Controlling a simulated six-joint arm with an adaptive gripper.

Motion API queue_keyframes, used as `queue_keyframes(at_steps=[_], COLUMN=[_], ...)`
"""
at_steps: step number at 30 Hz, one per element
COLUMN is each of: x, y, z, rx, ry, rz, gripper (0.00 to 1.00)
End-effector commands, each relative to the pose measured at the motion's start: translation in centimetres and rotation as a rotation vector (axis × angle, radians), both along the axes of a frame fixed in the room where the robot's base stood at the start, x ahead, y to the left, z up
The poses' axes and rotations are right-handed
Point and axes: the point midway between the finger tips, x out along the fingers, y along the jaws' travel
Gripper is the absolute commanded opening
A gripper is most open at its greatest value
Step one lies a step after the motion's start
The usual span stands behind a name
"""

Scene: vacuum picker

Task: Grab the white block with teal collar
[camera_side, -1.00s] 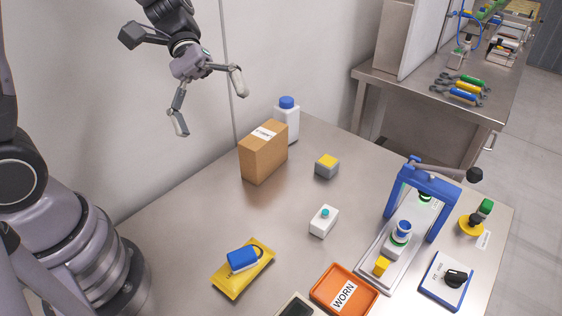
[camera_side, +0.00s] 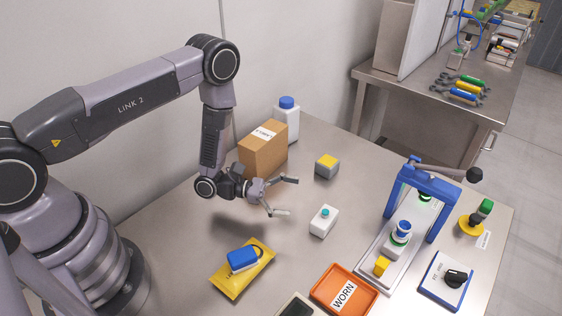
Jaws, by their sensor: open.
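The white block with teal collar (camera_side: 323,222) lies on the steel table right of the middle, its teal collar on top. My gripper (camera_side: 287,196) is open and empty, above the table to the upper left of the block. Its two fingers point right, spread apart, with the lower fingertip closest to the block. A gap shows between the fingers and the block. Nothing hides the block.
A cardboard box (camera_side: 263,150) and a white bottle (camera_side: 287,124) stand behind my gripper. A grey block with yellow top (camera_side: 327,167) is up right. A yellow pouch with a blue item (camera_side: 243,260), an orange WORN tray (camera_side: 322,298) and a blue-framed fixture (camera_side: 433,186) are around.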

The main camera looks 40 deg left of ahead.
Motion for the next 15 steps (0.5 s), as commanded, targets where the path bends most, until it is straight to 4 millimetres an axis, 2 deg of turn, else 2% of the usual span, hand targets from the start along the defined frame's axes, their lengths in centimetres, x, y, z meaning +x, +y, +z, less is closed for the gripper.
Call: queue_keyframes(at_steps=[1,6,15], x=[-0.1,-0.1,1.1], y=[0.0,0.0,-2.4], z=[-1.3,-4.3,-4.2], rx=[0.000,0.000,0.000], ry=[0.002,0.001,-0.004], rz=[0.000,-0.001,-0.006], gripper=[1.00,1.00,1.00])
